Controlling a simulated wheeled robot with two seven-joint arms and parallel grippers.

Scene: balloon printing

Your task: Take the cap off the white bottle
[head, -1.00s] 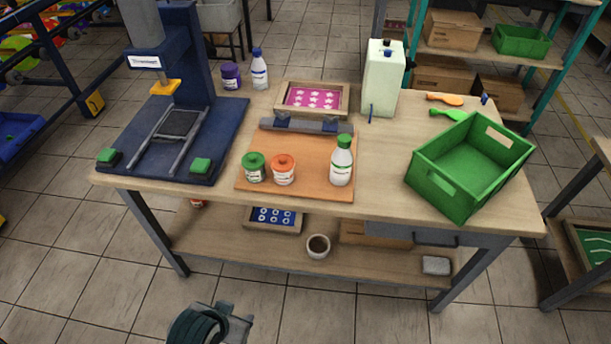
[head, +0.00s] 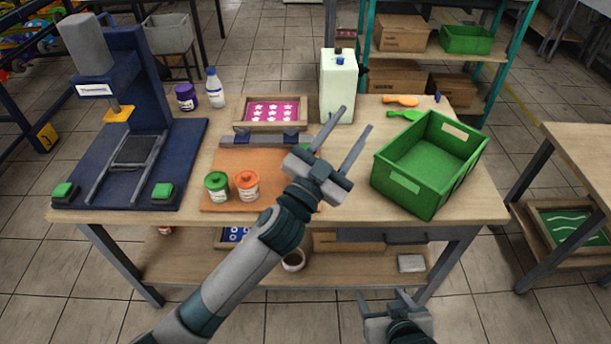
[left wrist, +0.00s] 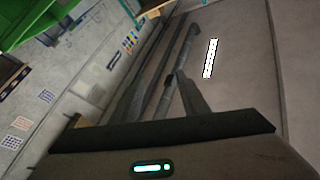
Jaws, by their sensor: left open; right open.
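My left gripper (head: 355,118) is open and empty above the orange-brown board, its fingers pointing to the back right. The white bottle with a green cap, which stood on the board's right part, is now hidden behind this gripper and wrist. Another white bottle (head: 215,88), with a blue cap, stands upright at the table's back left, well away from both grippers. My right gripper (head: 383,293) is open and empty in front of the table, at the bottom of the head view. The left wrist view shows neither bottle clearly.
A green-lidded jar (head: 217,187) and an orange-lidded jar (head: 247,186) stand on the board (head: 222,158). A green crate (head: 404,182) is at right, and a tall pale container (head: 337,88) behind the gripper. A press (head: 132,185) fills the table's left. A framed screen (head: 269,127) lies behind.

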